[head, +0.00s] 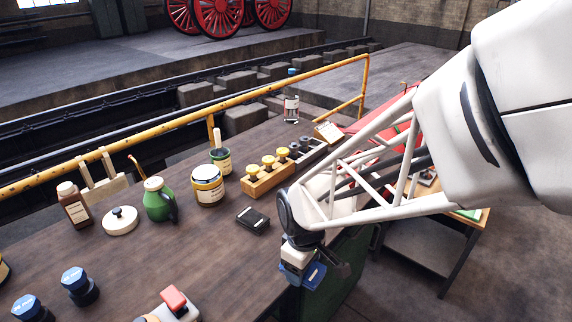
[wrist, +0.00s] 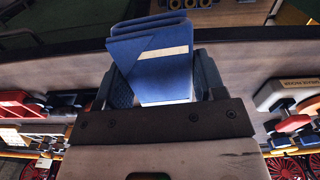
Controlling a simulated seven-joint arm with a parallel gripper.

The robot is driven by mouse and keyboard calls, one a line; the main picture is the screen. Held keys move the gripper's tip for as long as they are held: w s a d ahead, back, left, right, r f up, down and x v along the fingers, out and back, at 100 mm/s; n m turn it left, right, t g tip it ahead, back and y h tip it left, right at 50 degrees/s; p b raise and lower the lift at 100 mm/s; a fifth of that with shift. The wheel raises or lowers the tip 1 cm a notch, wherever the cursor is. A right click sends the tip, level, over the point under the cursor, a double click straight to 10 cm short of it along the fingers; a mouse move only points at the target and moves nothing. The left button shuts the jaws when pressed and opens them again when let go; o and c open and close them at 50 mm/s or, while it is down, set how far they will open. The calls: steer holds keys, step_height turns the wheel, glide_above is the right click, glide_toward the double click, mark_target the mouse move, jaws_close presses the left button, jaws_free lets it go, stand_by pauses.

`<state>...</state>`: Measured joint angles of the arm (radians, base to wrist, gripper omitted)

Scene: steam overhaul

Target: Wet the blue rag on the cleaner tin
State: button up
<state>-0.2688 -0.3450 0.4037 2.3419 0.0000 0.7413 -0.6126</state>
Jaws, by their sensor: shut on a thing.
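The blue rag (wrist: 150,65) is a folded blue block with a pale stripe, held between the fingers of my gripper (wrist: 163,88). In the head view my gripper (head: 305,262) hangs by the front edge of the bench, and the blue rag (head: 316,275) shows below it, partly hidden. No label for the cleaner tin is readable. A flat white round container with a black knob (head: 120,221) stands farther left. I cannot tell which is the cleaner tin. The rag touches neither.
A green jug (head: 158,202), a brown bottle (head: 74,205) and a wooden block with yellow-topped pieces (head: 267,176) stand on the bench (head: 190,250). A small black box (head: 253,220) lies between them and my gripper. A yellow rail (head: 160,120) runs behind.

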steer(key=w+a+r, duration=0.4)
steer(key=w+a, duration=0.3)
steer(key=w, duration=0.4)
steer(key=w+a+r, duration=0.4)
steer(key=w+a, duration=0.2)
steer(key=w, duration=0.4)
step_height(320, 180, up, 4)
glide_above(206, 171)
steer(key=shift+f, duration=0.2)
steer(key=shift+f, duration=0.2)
steer(key=shift+f, duration=2.8)
steer(key=shift+f, duration=1.1)
